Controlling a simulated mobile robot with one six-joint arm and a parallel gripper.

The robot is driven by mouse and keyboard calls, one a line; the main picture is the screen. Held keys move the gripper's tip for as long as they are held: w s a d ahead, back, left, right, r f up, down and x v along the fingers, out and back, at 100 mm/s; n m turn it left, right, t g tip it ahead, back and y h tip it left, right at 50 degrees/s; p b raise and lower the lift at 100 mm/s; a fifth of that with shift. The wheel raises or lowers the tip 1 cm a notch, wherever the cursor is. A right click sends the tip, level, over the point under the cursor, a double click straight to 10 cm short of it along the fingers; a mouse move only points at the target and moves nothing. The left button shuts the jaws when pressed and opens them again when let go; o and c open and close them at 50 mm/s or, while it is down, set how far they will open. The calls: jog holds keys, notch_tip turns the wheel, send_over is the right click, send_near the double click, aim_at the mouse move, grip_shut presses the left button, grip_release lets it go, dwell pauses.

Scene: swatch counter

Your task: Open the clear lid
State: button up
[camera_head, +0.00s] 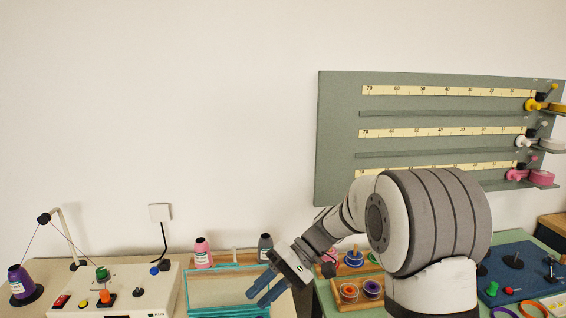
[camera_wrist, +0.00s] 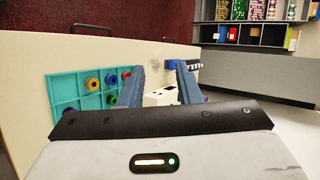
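A clear lid with a teal frame (camera_head: 222,268) shows at the bottom of the head view, on the counter. It appears to lie flat and closed; its front edge is near the picture's bottom. My gripper (camera_head: 262,288) reaches down from the right with its blue fingers apart, in front of the lid's right part in the picture. Whether the fingers touch the lid cannot be told. In the wrist view my gripper (camera_wrist: 159,80) shows its two fingers wide apart, with nothing held between them. I cannot make out the lid in the wrist view.
A white machine (camera_head: 130,290) with knobs stands left of the lid. A pink cone (camera_head: 201,254) and a grey cone (camera_head: 265,247) stand behind it. A spool tray (camera_head: 348,303) lies to the right. The wrist view shows a teal compartment tray (camera_wrist: 68,90) and dark shelves (camera_wrist: 262,35).

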jog(key=s+d+f+m+t+h+b, duration=0.2)
jog(key=s+d+f+t+h+b, duration=0.1)
jog(key=s+d, duration=0.4)
jog(key=s+d+f+m+t+h+b, duration=0.3)
jog(key=s+d+h, duration=0.4)
jog(key=d, duration=0.5)
jog(key=s+f+t, duration=0.1)
jog(key=t, duration=0.1)
jog(key=shift+s+t, duration=0.25)
jog(key=shift+t, duration=0.15)
